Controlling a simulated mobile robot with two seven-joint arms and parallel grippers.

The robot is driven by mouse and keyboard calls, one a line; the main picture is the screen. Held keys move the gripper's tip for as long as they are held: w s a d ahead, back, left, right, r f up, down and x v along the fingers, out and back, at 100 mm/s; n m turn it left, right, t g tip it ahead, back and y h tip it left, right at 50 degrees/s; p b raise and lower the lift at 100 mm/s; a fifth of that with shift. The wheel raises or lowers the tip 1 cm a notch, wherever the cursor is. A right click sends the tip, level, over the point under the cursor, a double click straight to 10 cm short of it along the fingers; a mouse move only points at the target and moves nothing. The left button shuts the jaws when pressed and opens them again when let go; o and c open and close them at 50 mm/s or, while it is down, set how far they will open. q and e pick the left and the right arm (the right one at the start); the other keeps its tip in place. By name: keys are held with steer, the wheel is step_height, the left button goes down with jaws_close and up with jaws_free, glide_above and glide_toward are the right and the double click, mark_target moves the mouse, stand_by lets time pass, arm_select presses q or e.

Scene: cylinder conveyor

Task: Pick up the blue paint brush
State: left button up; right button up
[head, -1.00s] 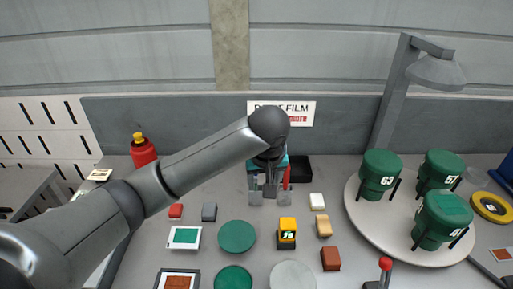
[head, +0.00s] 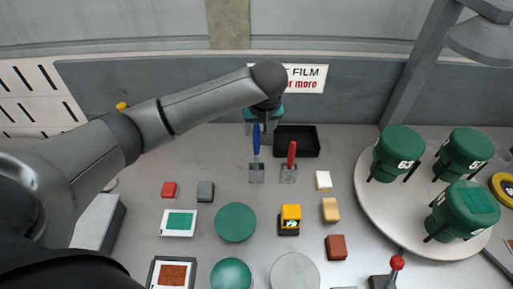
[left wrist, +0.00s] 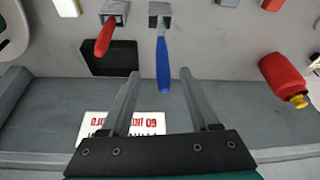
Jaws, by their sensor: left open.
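I cannot tell the height gap. My right gripper is not in view.
Small blocks and green discs (head: 235,222) lie in front. A round white platform (head: 372,215) with green containers stands at right.

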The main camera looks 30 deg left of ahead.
mark_target(257, 134)
arm_select(q)
steer(key=shift+a+x, duration=0.2)
steer(key=shift+x, duration=3.35)
steer(key=shift+s, duration=0.1)
steer(key=shift+c, duration=0.4)
jaws_close()
steer(key=shift+r, duration=0.1)
